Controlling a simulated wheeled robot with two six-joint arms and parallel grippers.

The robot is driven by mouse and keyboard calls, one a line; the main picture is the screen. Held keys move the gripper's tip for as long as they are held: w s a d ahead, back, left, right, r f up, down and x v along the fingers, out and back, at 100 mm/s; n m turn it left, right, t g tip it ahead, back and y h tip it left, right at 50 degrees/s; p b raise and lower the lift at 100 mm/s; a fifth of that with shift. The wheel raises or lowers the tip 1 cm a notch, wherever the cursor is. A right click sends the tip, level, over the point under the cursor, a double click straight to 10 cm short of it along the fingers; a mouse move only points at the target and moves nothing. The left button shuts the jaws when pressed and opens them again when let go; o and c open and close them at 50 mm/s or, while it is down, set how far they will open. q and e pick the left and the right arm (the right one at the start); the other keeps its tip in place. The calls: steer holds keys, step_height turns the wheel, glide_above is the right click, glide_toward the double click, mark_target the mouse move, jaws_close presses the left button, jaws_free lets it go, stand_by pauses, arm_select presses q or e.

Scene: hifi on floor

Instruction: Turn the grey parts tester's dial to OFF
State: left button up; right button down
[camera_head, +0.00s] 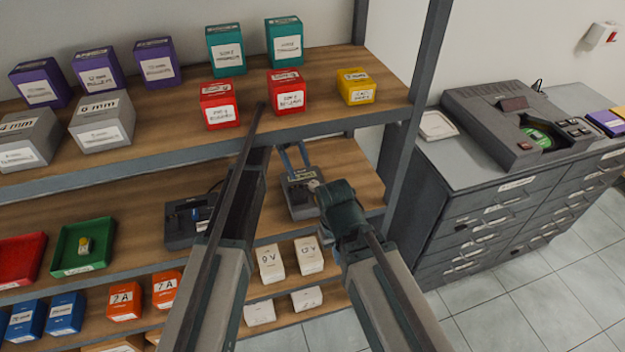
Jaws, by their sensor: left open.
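The grey parts tester (301,204) sits on the middle shelf, between my two arms. It has a small yellow-green marking near its top. Its dial and the dial's setting cannot be made out. My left gripper (298,169) seems to be the pair of parallel bluish fingers at the tester's upper end; they are apart with a gap between them. Whether they touch the tester is unclear. My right gripper (338,207) is at the tester's right side, and its dark body covers part of that side. Its fingertips are hidden.
A darker device (186,222) stands left on the same shelf. A green tray (84,262) and a red tray (20,262) lie further left. The upper shelf (180,128) with boxes overhangs. A drawer cabinet (475,215) with a large grey machine (492,122) stands right.

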mark_target(314, 183)
arm_select(q)
steer(key=s+d, duration=0.2)
steer(key=d, duration=0.1)
steer(key=shift+s, duration=0.3)
steer(key=shift+b+x, duration=0.85)
steer(key=shift+x, duration=0.15)
steer(key=shift+s+d+f+b, duration=0.15)
steer(key=shift+d+f+b, duration=0.2)
steer(key=shift+f+b, duration=0.1)
steer(key=shift+s+d, duration=0.1)
jaws_close()
